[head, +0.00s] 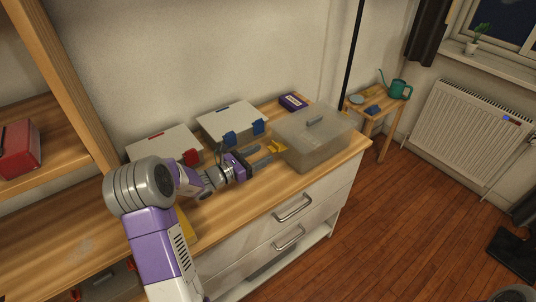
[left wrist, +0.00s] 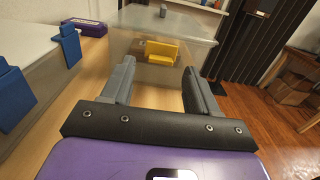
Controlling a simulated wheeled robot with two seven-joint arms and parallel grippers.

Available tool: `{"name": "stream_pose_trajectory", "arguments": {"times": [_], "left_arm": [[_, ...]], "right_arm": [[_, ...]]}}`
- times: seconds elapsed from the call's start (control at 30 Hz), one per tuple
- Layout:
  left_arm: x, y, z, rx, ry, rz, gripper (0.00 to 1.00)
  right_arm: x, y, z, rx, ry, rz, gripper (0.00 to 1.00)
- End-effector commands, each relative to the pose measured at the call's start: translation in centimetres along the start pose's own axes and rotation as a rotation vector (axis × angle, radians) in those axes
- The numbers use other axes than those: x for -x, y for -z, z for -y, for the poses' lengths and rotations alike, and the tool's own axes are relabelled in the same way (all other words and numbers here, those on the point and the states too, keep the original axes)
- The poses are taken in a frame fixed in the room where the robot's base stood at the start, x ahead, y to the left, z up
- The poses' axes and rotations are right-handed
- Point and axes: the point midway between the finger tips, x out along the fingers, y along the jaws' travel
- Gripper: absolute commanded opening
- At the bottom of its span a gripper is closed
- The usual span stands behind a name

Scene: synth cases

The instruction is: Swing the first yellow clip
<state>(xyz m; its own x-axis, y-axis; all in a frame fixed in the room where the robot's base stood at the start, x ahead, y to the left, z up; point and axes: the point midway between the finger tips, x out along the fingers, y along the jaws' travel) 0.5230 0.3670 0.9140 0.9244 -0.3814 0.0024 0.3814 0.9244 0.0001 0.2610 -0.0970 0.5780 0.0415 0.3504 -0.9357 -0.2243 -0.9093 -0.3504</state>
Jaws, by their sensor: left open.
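A translucent grey case (head: 318,140) with a grey lid handle stands on the wooden top of a dresser. A yellow clip (head: 278,146) is on its side facing my left gripper. My left gripper (head: 268,153) is open, with its fingers pointing at that clip. In the left wrist view the yellow clip (left wrist: 163,53) shows ahead, between and beyond the two grey fingers (left wrist: 160,82). The fingers look empty; I cannot tell whether they touch the case. No second yellow clip can be made out on it. My right gripper is not in view.
A white case with blue clips (head: 232,122) and one with red clips (head: 165,144) stand behind my left arm. A purple box (head: 293,102) lies at the back. Dresser drawers (head: 290,215) face the open floor. A stool (head: 380,108) holds a teal watering can (head: 396,90).

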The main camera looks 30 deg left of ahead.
Motion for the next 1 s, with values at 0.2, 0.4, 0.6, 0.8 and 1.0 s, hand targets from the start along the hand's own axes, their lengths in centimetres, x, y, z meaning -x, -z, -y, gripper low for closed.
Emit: {"name": "stream_pose_trajectory", "arguments": {"times": [0.2,0.4,0.6,0.8,1.0], "left_arm": [[-3.0,0.2,0.1,-0.001,0.003,0.000,0.60],[-3.7,0.1,0.1,0.000,0.001,-0.002,0.60],[-3.7,0.1,0.1,0.000,0.001,-0.002,0.56],[-3.7,0.1,0.1,0.000,0.001,-0.003,0.26],[-3.6,0.0,0.1,0.000,0.002,-0.006,0.16]], "right_arm": [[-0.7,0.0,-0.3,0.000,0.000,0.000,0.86],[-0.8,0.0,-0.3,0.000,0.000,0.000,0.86],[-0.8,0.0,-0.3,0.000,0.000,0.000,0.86],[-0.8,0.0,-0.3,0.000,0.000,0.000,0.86],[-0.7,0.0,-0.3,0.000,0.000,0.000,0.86]]}}
